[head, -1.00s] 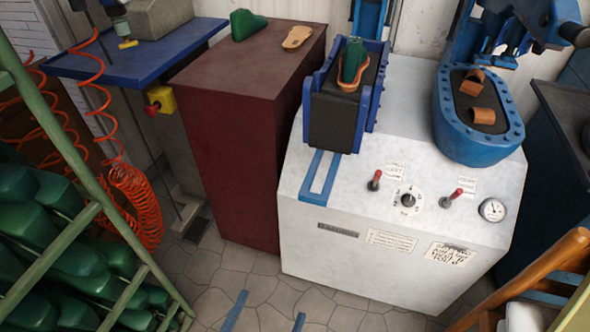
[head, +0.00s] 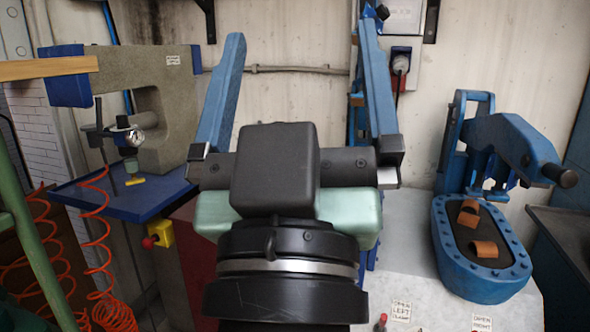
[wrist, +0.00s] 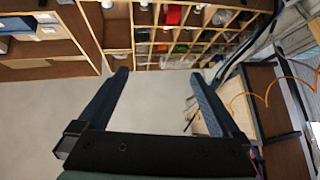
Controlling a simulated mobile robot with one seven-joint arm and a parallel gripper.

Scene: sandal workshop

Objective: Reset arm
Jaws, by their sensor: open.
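My gripper (head: 300,90) is raised in the middle of the head view, with its two blue fingers pointing up and spread wide apart. It also shows in the wrist view (wrist: 158,80), open and with nothing between the fingers. My arm and gripper hide the middle of the work area in the head view, including most of the dark red cabinet and the left part of the white machine.
The white machine top (head: 410,285) shows at the lower right. On it stands a blue press (head: 480,245) with two brown leather straps (head: 475,230). A grey machine (head: 165,95) stands over a blue table (head: 125,190) at left. Wooden shelving (wrist: 190,40) with compartments shows in the wrist view.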

